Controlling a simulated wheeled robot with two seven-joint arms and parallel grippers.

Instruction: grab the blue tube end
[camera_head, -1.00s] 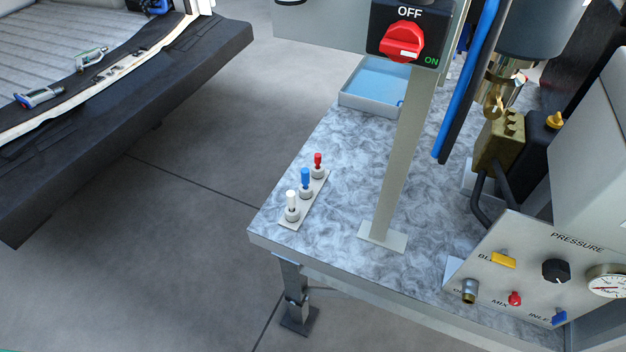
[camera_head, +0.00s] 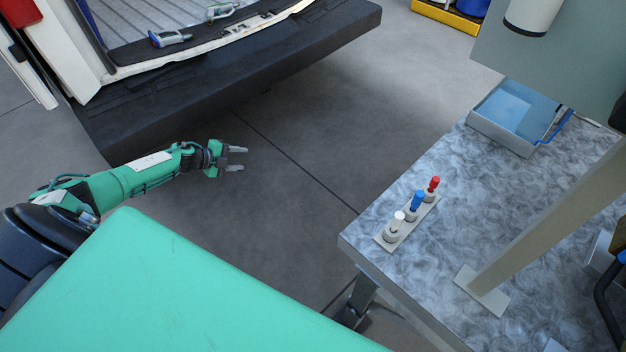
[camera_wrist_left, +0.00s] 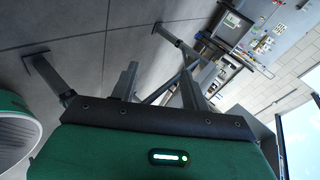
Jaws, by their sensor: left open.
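The hanging blue tube and its lower end, seen earlier beside the black tube, are not clearly in view now. A blue plug (camera_head: 416,200) stands upright in a small holder strip (camera_head: 390,242) near the table's left edge, between a white plug (camera_head: 397,221) and a red plug (camera_head: 433,185). My left gripper (camera_head: 237,159) is open and empty over the floor, well left of the table and apart from these plugs. My right gripper is not in view.
A grey post (camera_head: 545,225) rises from the table (camera_head: 450,285) right of the plugs. A blue-lined tray (camera_head: 500,135) sits at the table's back, with a thin blue hose at its right. A dark ledge (camera_head: 230,100) lies at upper left. Floor between is clear.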

